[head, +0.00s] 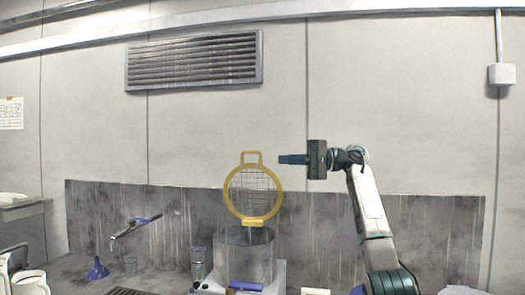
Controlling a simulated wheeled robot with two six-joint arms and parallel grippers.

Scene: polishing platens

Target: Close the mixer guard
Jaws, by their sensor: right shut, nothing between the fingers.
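The mixer guard (231,205) is a round yellow ring with a wire grid and a yellow loop handle (251,153) at its top. It stands upright, raised at the back of the mixer's grey cylindrical bowl (243,262), so the guard is open. My right gripper (282,159) is shut and empty. Its fingers point left, at about the height of the handle and just to the right of it in the picture. A small gap shows between the fingertips and the handle. My left gripper is not in view.
A faucet with a blue lever (128,232), a blue funnel (97,270) and a glass (198,265) are left of the mixer. A grey splash panel (420,220) stands behind. The space above the bowl, in front of the guard, looks clear.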

